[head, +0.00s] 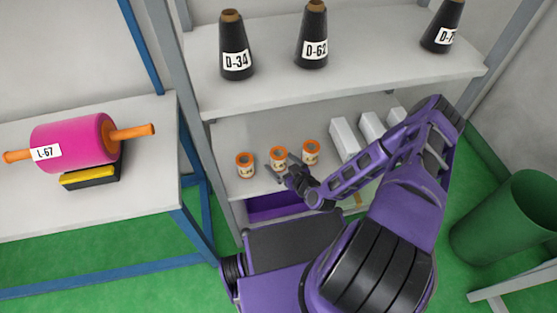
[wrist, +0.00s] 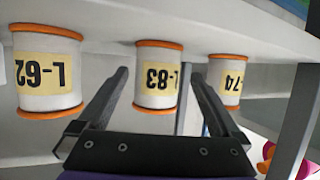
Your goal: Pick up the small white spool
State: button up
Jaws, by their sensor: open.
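Three small white spools with orange rims and cream labels stand in a row on the lower shelf: the left spool (head: 245,166), the middle spool (head: 279,161) and the right spool (head: 311,154). The wrist view shows them upside down, as L-62 (wrist: 47,68), L-83 (wrist: 157,78) and one partly hidden, ending in 74 (wrist: 226,80). My gripper (head: 279,174) is open and empty at the front of the middle spool. In the wrist view its fingers (wrist: 160,85) point toward L-83, one on either side of it. I cannot tell whether they touch it.
White boxes (head: 344,139) stand right of the spools. Black cones (head: 236,50) stand on the upper shelf (head: 275,88). A table (head: 150,190) at the left bears a pink roll (head: 80,140). A green bin (head: 500,225) stands at the right.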

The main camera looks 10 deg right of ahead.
aim_at(274, 154)
jog(key=x, duration=0.5)
jog(key=shift+w+r+b, duration=0.1)
jog(key=shift+w+b, duration=0.25)
jog(key=shift+w, duration=0.1)
jog(key=c, duration=1.4)
jog(key=shift+c, duration=0.5)
jog(key=shift+r, duration=0.15)
